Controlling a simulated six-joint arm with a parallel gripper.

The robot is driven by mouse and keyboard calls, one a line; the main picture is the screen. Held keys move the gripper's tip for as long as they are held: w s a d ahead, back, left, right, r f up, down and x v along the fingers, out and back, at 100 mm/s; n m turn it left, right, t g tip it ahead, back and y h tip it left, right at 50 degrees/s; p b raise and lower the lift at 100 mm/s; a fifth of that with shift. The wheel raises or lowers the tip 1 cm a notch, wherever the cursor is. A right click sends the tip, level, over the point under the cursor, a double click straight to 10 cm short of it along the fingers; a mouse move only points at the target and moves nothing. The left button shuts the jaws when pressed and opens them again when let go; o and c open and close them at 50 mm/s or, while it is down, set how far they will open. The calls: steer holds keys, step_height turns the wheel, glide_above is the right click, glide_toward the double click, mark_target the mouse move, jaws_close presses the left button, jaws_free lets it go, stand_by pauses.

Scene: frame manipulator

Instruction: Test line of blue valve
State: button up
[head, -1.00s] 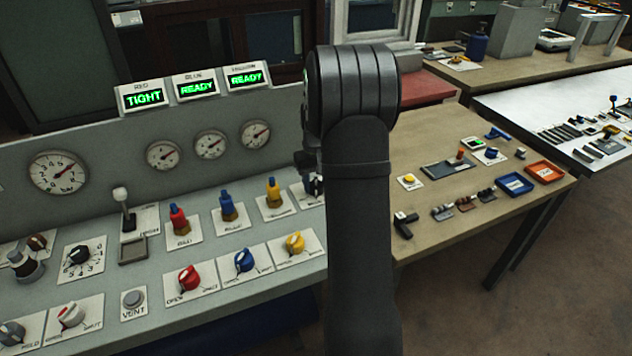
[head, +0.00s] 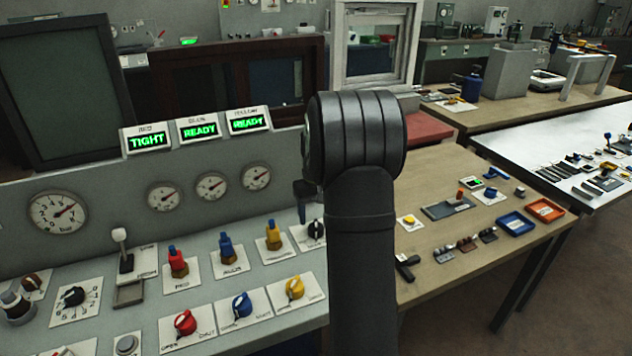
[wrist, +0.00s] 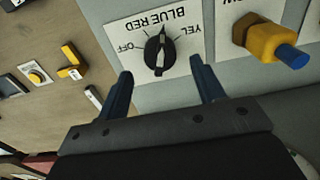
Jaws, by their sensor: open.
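A black selector knob (wrist: 160,50) sits on a white plate lettered OFF, BLUE, RED and YEL in the wrist view. It is partly hidden in the head view (head: 315,231). My gripper (wrist: 161,74) is open, its two fingers on either side of the knob's near edge, with nothing held. I cannot tell whether they touch the panel. The blue valve knob (head: 241,305) is on the panel's front row, on a plate with a SHUT label. A blue-topped fitting (head: 227,247) stands behind it. The blue display (head: 199,130) reads READY.
The red display (head: 148,140) reads TIGHT; the yellow one (head: 248,121) reads READY. Red (head: 185,322) and yellow (head: 294,288) valve knobs flank the blue one. A yellow fitting (wrist: 275,44) stands close beside the selector. Gauges (head: 211,186) line the upright panel.

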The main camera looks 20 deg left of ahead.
step_height(320, 180, up, 13)
stand_by(0.3)
stand_by(0.4)
step_height(320, 180, down, 17)
steer(key=shift+f, duration=0.15)
stand_by(0.4)
